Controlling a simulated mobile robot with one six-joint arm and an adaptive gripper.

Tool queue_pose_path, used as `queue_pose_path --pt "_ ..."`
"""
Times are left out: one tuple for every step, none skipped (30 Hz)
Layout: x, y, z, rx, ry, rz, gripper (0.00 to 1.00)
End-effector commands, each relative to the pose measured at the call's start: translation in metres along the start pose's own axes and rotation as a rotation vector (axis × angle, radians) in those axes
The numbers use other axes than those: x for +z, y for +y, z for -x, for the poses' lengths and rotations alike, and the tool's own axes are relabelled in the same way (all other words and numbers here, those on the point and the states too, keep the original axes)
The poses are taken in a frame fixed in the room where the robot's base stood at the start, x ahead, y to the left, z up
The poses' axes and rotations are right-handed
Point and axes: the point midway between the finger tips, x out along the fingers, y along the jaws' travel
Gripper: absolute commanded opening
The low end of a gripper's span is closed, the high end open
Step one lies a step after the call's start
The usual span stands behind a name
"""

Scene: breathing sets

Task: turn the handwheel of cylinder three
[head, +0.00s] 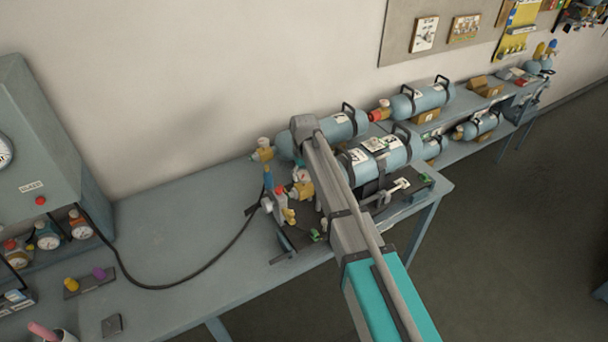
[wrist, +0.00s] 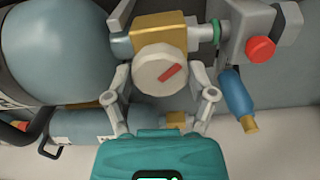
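In the wrist view a round pale handwheel (wrist: 153,76) with a red mark sits on the front of a brass valve (wrist: 158,33). The valve joins the neck of a large blue-grey cylinder (wrist: 50,45). My gripper (wrist: 159,80) is open, with one finger on each side of the handwheel. Small gaps seem to show between fingers and wheel; touching is hard to tell. In the head view the strapped cylinder (head: 382,158) lies on the bench with its brass valve (head: 302,191) at its left end. My arm hides the gripper there. I cannot read which cylinder is number three.
A grey fitting with a red knob (wrist: 261,50) and a blue-handled part (wrist: 236,92) stand close right of the valve. Another cylinder (head: 341,127) lies behind. A black hose (head: 190,277) crosses the bench (head: 170,230). The bench's middle is mostly clear.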

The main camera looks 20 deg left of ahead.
Motion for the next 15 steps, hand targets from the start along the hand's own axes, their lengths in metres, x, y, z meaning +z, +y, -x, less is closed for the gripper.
queue_pose_path --pt "0.0 0.0001 0.0 0.0 0.0 0.0 0.5" --pt "0.0 0.0001 0.0 0.0 0.0 0.0 0.44" --pt "0.0 0.0001 0.0 0.0 0.0 0.0 0.37" --pt "0.0 0.0001 0.0 0.0 0.0 0.0 0.31" --pt "0.0 0.0001 0.0 0.0 0.0 0.0 0.26" --pt "0.0001 0.0001 -0.0001 0.0 0.0 0.0 0.21" --pt "0.0001 0.0001 -0.0001 0.0 0.0 0.0 0.21" --pt "0.0001 0.0001 -0.0001 0.0 0.0 -0.001 0.21" --pt "0.0001 0.0001 -0.0001 0.0 0.0 -0.002 0.21" --pt "0.0001 0.0001 -0.0001 0.0 0.0 -0.004 0.21" --pt "0.0001 0.0001 -0.0001 0.0 0.0 -0.006 0.21" --pt "0.0001 0.0001 -0.0001 0.0 0.0 -0.011 0.21" --pt "0.0001 0.0001 -0.0001 0.0 0.0 -0.015 0.21" --pt "0.0001 0.0001 -0.0001 0.0 0.0 -0.021 0.21" --pt "0.0001 0.0001 -0.0001 0.0 0.0 -0.03 0.21"
